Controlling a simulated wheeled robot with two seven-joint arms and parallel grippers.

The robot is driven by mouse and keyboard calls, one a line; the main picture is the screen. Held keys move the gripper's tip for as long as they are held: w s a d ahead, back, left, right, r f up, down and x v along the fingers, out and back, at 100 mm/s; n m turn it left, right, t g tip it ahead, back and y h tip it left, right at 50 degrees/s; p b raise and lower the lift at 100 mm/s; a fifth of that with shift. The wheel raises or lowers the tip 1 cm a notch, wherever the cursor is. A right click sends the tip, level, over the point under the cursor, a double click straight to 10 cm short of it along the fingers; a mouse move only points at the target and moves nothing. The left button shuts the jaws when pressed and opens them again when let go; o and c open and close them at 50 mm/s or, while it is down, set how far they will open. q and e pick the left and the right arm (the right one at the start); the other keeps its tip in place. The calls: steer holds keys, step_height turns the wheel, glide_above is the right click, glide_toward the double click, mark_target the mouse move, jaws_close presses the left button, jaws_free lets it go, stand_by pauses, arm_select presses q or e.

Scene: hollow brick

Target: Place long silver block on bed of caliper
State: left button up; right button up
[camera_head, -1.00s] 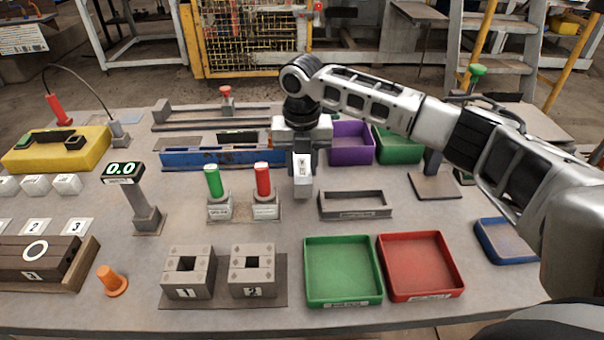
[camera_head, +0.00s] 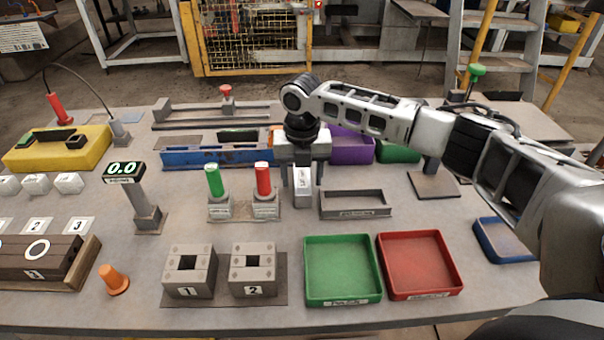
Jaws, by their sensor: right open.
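My right gripper (camera_head: 303,190) is open above the table, left of the grey open-topped tray. A pale upright piece with a dark label (camera_head: 303,186) shows between its dark fingers. I cannot tell whether this is the long silver block or part of the gripper. A long grey rail device with a red knob (camera_head: 215,118) lies at the back left and may be the caliper. A post with a display reading 0.0 (camera_head: 125,171) stands left of the middle. My left gripper is out of view.
The grey tray (camera_head: 355,212) lies just right of the gripper. Green and red plungers (camera_head: 215,180) stand to its left. A green tray (camera_head: 343,301) and a red tray (camera_head: 420,291) lie in front. A blue rail (camera_head: 185,158) and a purple bin (camera_head: 352,140) are behind.

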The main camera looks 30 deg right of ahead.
steer(key=shift+o, duration=0.5)
step_height(320, 180, up, 12)
steer(key=shift+b, duration=0.3)
steer(key=w+r+n+t, duration=0.2)
steer(key=w+r+t, duration=1.2)
steer(key=w, duration=0.4)
steer(key=s+a+r+n+t+y+b, duration=0.1)
steer(key=s+a+r+n+t+y, duration=0.3)
steer(key=a+r+n+y, duration=0.9)
steer(key=s+a+f+n+g+y, duration=0.2)
steer(key=s+a+n+g+y, duration=0.25)
steer(key=n+g, duration=0.6)
steer(key=n+g+h+b, duration=0.1)
steer(key=n+g+h, duration=0.85)
steer(key=h, duration=0.85)
glide_toward(304, 177)
steer(key=f, duration=0.1)
steer(key=s+f+t, duration=0.1)
steer(key=f+n+t, duration=0.1)
steer(key=shift+s+d+y+p, duration=0.15)
steer(key=shift+s+y+p, duration=0.1)
steer(key=shift+s+p, duration=0.15)
steer(key=shift+f+p, duration=0.6)
steer(key=shift+f, duration=2.15)
steer(key=c, duration=1.2)
steer(key=shift+w+r, duration=0.1)
jaws_close()
